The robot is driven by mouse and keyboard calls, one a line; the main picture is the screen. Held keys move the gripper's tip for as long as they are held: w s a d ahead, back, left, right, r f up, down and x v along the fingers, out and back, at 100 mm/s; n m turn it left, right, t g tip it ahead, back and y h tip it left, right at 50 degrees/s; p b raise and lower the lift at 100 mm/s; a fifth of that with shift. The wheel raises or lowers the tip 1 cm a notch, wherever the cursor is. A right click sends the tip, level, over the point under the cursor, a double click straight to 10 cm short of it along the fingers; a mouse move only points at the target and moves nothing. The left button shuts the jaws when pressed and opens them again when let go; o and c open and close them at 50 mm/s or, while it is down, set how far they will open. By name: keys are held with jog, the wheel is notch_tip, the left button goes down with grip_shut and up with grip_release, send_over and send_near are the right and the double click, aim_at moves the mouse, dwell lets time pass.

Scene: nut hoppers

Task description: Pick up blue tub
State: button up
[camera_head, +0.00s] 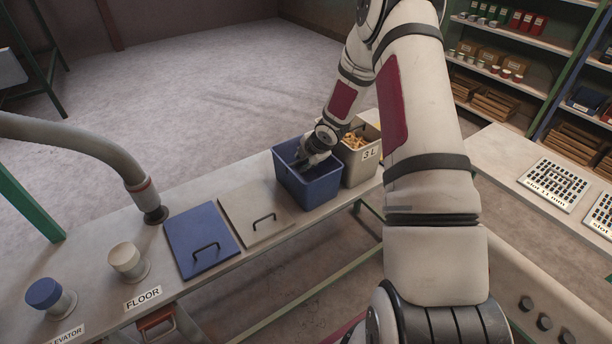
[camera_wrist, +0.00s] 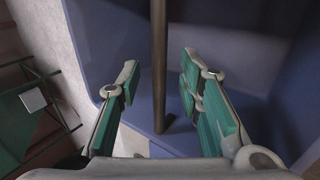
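The blue tub (camera_head: 312,190) stands on the bench beside a beige tub (camera_head: 361,170). My gripper (camera_head: 302,160) points down at the top of the blue tub, at its opening. In the wrist view, my gripper (camera_wrist: 162,70) is open, its green-padded fingers apart. A dark bar (camera_wrist: 159,60), apparently the tub's handle, runs between the fingers with gaps on both sides. Behind it shows the blue inside of the tub (camera_wrist: 105,45). The tub's far side is partly hidden by my gripper in the head view.
The beige tub, labelled "3 L", holds tan pieces and stands close on the right. A blue lid (camera_head: 202,238) and a beige lid (camera_head: 256,211), both with handles, lie to the left. A grey hose (camera_head: 100,150) meets the bench farther left. Stocked shelves (camera_head: 520,60) stand at the back right.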

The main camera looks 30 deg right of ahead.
jog(key=shift+f, duration=0.1)
jog(key=shift+c, duration=0.3)
grip_shut()
